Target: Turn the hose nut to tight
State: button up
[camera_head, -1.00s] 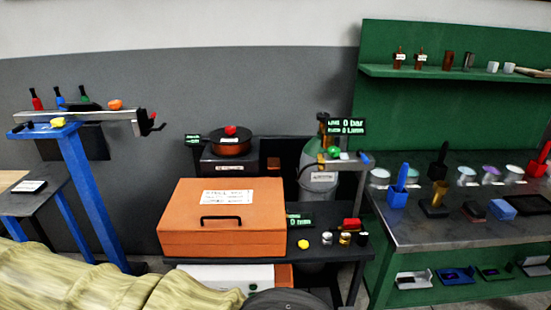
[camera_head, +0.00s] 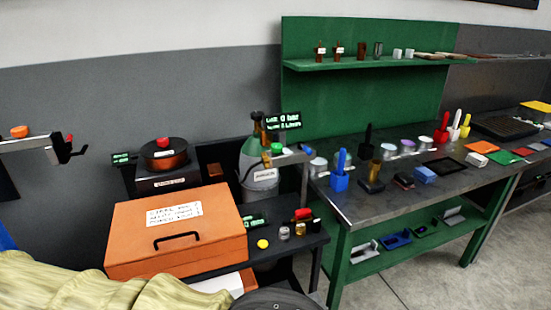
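A grey gas cylinder (camera_head: 259,181) with a pale label stands behind the dark bench, to the right of the orange box. Its brass-coloured valve and fittings (camera_head: 266,157) sit at its front and top, with a green knob (camera_head: 277,148) beside them. The hose nut is too small to pick out for certain. A black display (camera_head: 283,121) with green text, seemingly showing 0 bar, stands at the cylinder's top. My gripper is not in view; only a cream-covered part at the bottom left and a dark round part at the bottom show, likely mine.
An orange box (camera_head: 178,232) with a black handle fills the near bench. A pan (camera_head: 164,155) with a red knob stands behind it. A yellow button (camera_head: 262,244) and small parts line the bench's right side. A green workbench (camera_head: 343,205) with many items stands right; floor is open beyond it.

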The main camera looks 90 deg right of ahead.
aim_at(264, 157)
jog(key=z, duration=4.15)
jog(key=k, duration=1)
jog(key=u, duration=1.8)
jog(key=i, duration=0.55)
